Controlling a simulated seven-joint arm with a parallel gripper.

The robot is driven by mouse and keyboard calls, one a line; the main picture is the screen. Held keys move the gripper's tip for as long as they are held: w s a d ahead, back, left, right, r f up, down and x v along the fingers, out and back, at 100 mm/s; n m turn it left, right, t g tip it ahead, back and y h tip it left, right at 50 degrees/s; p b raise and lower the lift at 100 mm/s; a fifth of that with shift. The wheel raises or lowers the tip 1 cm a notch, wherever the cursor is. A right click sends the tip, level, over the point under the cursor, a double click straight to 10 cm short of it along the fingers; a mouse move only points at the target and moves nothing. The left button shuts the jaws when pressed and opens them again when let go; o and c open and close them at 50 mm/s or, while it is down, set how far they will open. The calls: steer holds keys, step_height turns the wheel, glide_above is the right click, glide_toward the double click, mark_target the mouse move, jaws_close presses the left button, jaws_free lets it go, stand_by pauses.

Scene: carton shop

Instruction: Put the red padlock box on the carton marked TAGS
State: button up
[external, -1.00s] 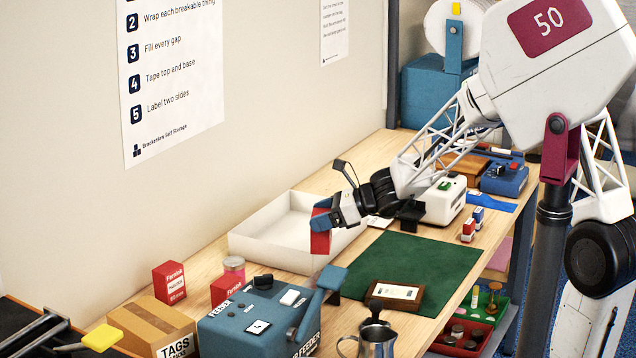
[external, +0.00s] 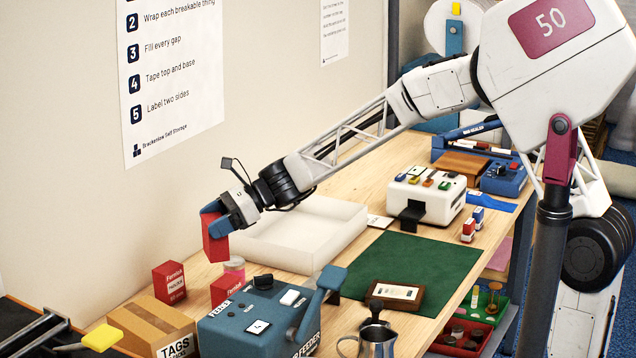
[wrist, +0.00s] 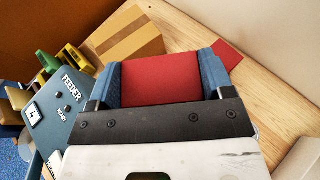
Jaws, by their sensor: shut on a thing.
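My gripper (external: 214,218) has blue fingers shut on a plain-looking red box (external: 215,243), held in the air above the bench near the wall. In the wrist view the held box (wrist: 160,80) sits between both fingers; no label on it is readable. The brown carton marked TAGS (external: 150,322) stands at the front left of the bench, lower and to the left of my gripper. The carton also shows in the wrist view (wrist: 125,38), ahead of the fingers, with nothing seen on its top.
A red Fermlok box (external: 169,283) stands behind the carton. Another red box (external: 224,291) and a pink-lidded jar (external: 234,270) stand near the blue feeder (external: 262,318), right of the carton. A white tray (external: 300,235) lies behind.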

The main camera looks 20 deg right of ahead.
steer(key=s+a+r+n+g, duration=0.1)
steer(key=s+a+n+g, duration=0.1)
steer(key=s+a, duration=0.4)
steer(key=s+a+r+n+g+h, duration=0.1)
steer(key=s+a+r+g, duration=0.1)
steer(key=s+a, duration=0.4)
steer(key=shift+s+a+r+n, duration=0.2)
steer(key=shift+a+r+n, duration=0.15)
steer(key=shift+a, duration=2.55)
steer(key=shift+f, duration=0.1)
steer(key=shift+f, duration=2.45)
steer(key=shift+f, duration=0.1)
steer(key=shift+f, duration=2.4)
steer(key=shift+f, duration=0.1)
steer(key=o, duration=1.1)
